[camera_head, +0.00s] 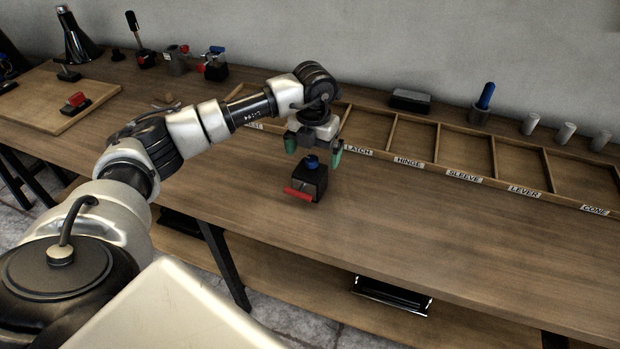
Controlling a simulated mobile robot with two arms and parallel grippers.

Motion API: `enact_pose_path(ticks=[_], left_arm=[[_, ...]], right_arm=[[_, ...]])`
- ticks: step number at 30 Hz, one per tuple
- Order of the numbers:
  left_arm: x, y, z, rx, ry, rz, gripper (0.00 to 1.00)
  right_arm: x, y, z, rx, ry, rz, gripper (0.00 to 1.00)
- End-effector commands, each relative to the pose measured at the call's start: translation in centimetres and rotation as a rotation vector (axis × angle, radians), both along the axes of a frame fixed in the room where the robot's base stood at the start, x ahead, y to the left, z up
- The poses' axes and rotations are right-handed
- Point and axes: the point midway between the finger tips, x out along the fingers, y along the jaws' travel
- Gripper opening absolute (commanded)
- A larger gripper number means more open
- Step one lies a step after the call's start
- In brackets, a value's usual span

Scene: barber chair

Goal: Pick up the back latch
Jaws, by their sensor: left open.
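A small black block with a blue knob on top and a red bar at its front (314,184) stands on the bench, in front of the sorting tray. My left gripper (313,151) is open, with its green fingertips apart and pointing down, just above and behind this block in the picture. A similar black piece with red and blue parts (214,68) stands at the back of the bench near the wall. Which piece is the back latch I cannot tell for certain. My right gripper is not in view.
A wooden sorting tray (420,165) with labelled compartments, one marked LATCH, runs along the back. A wooden board (40,105) holds a red-and-black piece (76,101) at left. Several grey cylinders (565,133) stand behind the tray. The bench front (420,235) is clear.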

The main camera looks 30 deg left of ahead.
Motion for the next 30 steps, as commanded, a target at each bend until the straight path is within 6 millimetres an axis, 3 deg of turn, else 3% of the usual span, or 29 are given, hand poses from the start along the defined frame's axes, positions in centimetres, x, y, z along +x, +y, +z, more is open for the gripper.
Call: enact_pose_path(ticks=[12, 21, 30], left_arm=[[-0.5, 0.2, -5.0, -0.003, 0.001, -0.001, 1.0], [-0.4, 0.2, -5.4, -0.002, 0.0, -0.002, 0.98], [-0.4, 0.2, -5.4, -0.003, 0.0, -0.001, 0.53]], right_arm=[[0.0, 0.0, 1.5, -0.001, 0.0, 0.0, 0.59], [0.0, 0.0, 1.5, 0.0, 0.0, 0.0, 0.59], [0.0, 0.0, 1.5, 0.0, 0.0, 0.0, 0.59]])
